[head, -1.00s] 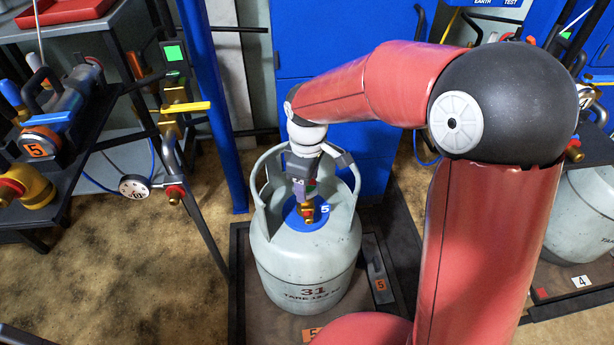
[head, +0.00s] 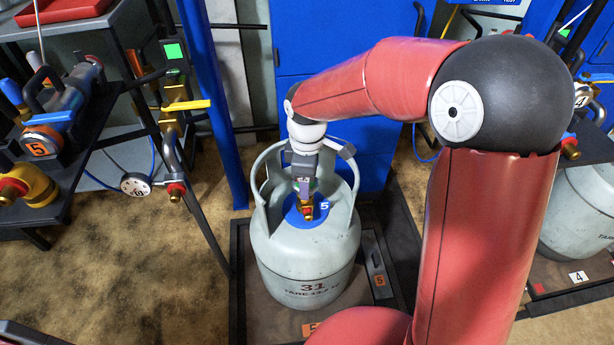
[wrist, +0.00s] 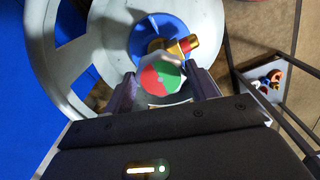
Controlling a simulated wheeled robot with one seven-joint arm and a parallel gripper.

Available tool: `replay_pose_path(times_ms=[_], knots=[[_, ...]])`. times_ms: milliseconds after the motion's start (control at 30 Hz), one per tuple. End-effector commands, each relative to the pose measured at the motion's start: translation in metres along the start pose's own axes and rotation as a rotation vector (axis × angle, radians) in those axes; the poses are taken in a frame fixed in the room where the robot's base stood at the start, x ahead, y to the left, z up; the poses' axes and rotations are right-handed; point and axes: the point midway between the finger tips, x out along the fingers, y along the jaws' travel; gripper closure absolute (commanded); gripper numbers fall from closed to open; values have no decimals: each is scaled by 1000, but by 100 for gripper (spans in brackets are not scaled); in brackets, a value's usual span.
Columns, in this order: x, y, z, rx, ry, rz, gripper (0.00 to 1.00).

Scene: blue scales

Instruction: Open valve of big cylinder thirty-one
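The big grey cylinder (head: 303,262), marked 31, stands upright on a dark scale platform. Its blue collar (head: 322,209) and brass valve (head: 306,211) sit inside the top guard ring. In the wrist view, the round red and green valve knob (wrist: 161,76) lies between the fingers of my gripper (wrist: 163,84). The fingers are apart, with a small gap visible on each side of the knob. In the head view, my gripper (head: 304,184) points down inside the guard ring and hides most of the knob.
The guard ring (head: 262,222) surrounds my gripper closely. A blue post (head: 212,110) stands left of the cylinder and a blue cabinet (head: 330,55) behind it. A black rack with a hose coupling (head: 65,105) is at left. Another grey cylinder (head: 583,215) stands at right.

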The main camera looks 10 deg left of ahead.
Motion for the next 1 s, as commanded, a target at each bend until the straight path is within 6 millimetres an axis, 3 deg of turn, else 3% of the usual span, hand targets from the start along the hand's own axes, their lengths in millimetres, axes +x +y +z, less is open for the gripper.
replay_pose_path(times_ms=[33, 167, 467, 1000], knots=[[-1, 0, -1, 0, 2, 3, 38], [-1, 0, -1, 0, 2, 2, 21], [-2, 0, 0, 1, 1, 2, 21], [-75, 1, 0, 2, 2, 3, 21]])
